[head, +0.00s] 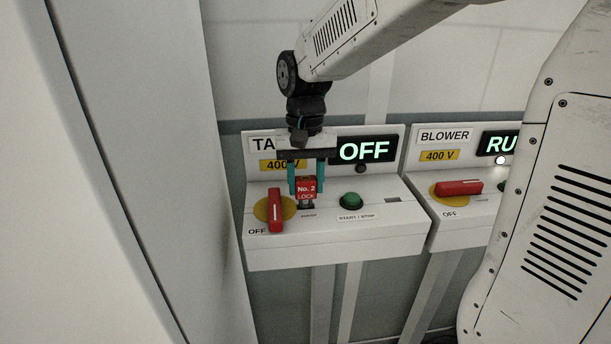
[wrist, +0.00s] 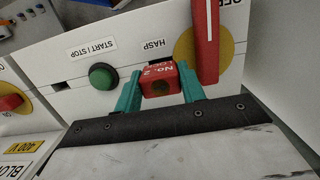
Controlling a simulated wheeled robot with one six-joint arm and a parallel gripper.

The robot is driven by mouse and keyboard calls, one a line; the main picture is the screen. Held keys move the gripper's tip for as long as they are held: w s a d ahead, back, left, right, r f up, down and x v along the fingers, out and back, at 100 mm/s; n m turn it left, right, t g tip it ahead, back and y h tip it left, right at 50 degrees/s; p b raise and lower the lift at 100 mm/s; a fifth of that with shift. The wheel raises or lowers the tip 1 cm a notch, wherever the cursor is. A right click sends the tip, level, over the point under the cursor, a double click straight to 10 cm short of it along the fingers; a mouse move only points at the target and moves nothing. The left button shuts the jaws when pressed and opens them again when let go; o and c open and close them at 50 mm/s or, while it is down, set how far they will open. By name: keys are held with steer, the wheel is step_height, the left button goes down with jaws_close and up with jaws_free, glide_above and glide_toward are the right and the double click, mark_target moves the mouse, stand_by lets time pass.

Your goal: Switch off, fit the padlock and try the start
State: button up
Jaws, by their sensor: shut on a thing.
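The left control box (head: 330,250) has a lit display (head: 363,150) reading OFF. Its red switch handle (head: 274,212) lies on a yellow disc, turned crosswise to the neighbouring box's handle; it also shows in the wrist view (wrist: 206,40). My gripper (head: 306,188) points down and is shut on the red padlock (head: 306,184) marked No. 2 LOCK, seen between the teal fingers in the wrist view (wrist: 162,78). The padlock is at the hasp place, right of the handle; whether its shackle is through the hasp I cannot tell. The green START / STOP button (head: 350,201) is right of it, untouched.
A second box labelled BLOWER (head: 445,135) stands close on the right, its display (head: 499,145) partly hidden by my arm and its red handle (head: 459,188) sideways. A pale panel (head: 170,150) rises close on the left.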

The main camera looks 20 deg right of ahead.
steer(key=shift+f, duration=1.25)
steer(key=o, duration=1.1)
steer(key=shift+o, duration=0.2)
steer(key=shift+r, duration=0.1)
steer(key=r, duration=0.5)
steer(key=w+r, duration=0.1)
steer(key=r, duration=0.1)
steer(key=shift+d+r, duration=0.15)
steer(key=shift+r, duration=0.15)
steer(key=shift+d, duration=0.2)
steer(key=c, duration=0.8)
steer(key=d+r+m, duration=0.2)
steer(key=d, duration=0.1)
steer(key=d+m, duration=0.1)
steer(key=d, duration=0.1)
steer(key=shift+s+d+r+t, duration=0.15)
steer(key=shift+r+t, duration=0.25)
jaws_close()
steer(key=s+d+r+m, duration=0.2)
steer(key=d+r+m, duration=0.2)
steer(key=m, duration=1.1)
steer(key=shift+d, duration=0.2)
